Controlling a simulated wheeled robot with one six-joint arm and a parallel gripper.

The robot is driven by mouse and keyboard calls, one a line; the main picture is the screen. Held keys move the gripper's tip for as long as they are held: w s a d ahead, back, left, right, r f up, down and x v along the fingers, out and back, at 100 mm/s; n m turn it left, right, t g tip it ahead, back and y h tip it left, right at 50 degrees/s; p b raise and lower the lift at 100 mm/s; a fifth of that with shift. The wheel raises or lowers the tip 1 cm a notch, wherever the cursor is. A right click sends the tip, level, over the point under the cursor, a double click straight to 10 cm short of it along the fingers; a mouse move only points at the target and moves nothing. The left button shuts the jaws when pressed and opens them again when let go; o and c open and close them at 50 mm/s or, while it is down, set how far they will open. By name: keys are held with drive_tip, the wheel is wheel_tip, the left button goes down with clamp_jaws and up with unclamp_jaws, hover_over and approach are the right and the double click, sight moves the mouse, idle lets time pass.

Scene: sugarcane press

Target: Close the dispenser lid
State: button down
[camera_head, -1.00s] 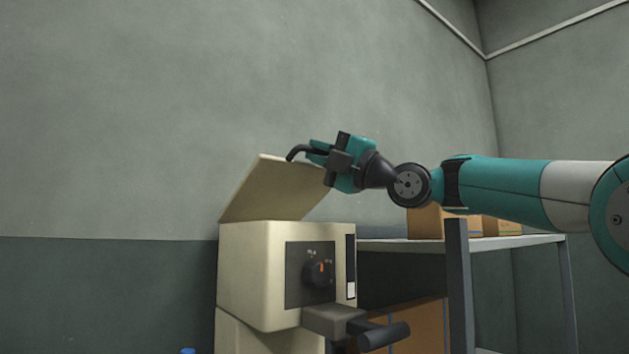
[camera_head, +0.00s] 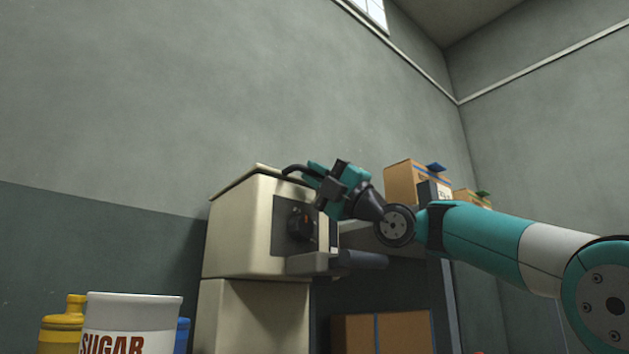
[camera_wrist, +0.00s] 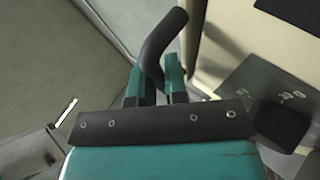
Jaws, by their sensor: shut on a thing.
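The dispenser (camera_head: 235,235) is a cream box with a dark dial panel (camera_head: 283,225) on its front. Its lid (camera_head: 258,170) lies down along the top edge, flat or nearly flat; I cannot tell whether a thin gap is left. A black curved handle (camera_head: 292,169) sits at the lid's front right corner. My gripper (camera_head: 312,170) is shut on this handle, just above the panel. In the wrist view, the black handle (camera_wrist: 165,40) rises from between the teal fingers of my gripper (camera_wrist: 157,85), beside the cream body.
A grey ledge with a dark cylindrical bar (camera_head: 360,260) juts out below the panel. A white sugar canister (camera_head: 130,315) and a yellow bottle (camera_head: 64,325) stand at the lower left. Cardboard boxes (camera_head: 412,185) sit on a shelf behind my arm.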

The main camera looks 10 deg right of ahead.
drive_tip(key=shift+f+b, duration=0.3)
drive_tip(key=shift+f, duration=0.3)
drive_tip(key=c, duration=1.4)
unclamp_jaws()
drive_tip(key=shift+c, duration=0.2)
drive_tip(key=b+v, duration=0.2)
drive_tip(key=v, duration=0.5)
drive_tip(key=shift+d, duration=0.2)
drive_tip(key=shift+s, duration=0.1)
